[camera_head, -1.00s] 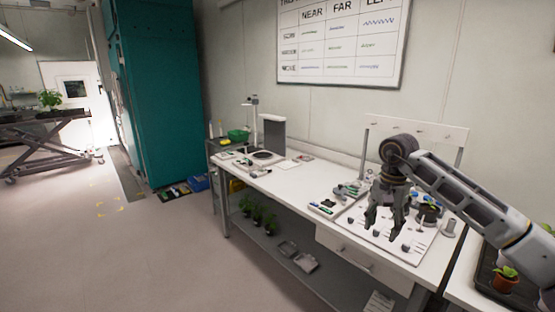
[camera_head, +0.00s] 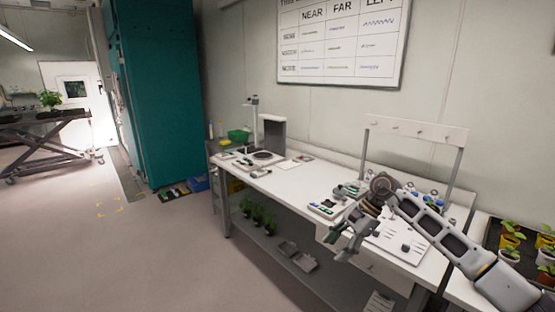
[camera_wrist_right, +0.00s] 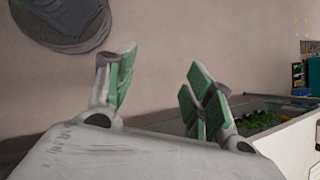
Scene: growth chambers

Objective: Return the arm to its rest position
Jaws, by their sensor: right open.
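My right arm comes in from the right in the head view. Its gripper (camera_head: 343,240) is open and empty, in front of the white bench's (camera_head: 290,183) front edge, near the drawer. In the right wrist view the same gripper (camera_wrist_right: 160,88) shows its green-padded fingers spread apart with nothing between them, and floor behind. My left gripper is in neither view.
A white board with small parts (camera_head: 396,243) lies on the bench below a peg rack (camera_head: 415,130). Potted plants stand in a dark tray (camera_head: 492,238) at the right. A teal cabinet (camera_head: 155,95) stands at the back.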

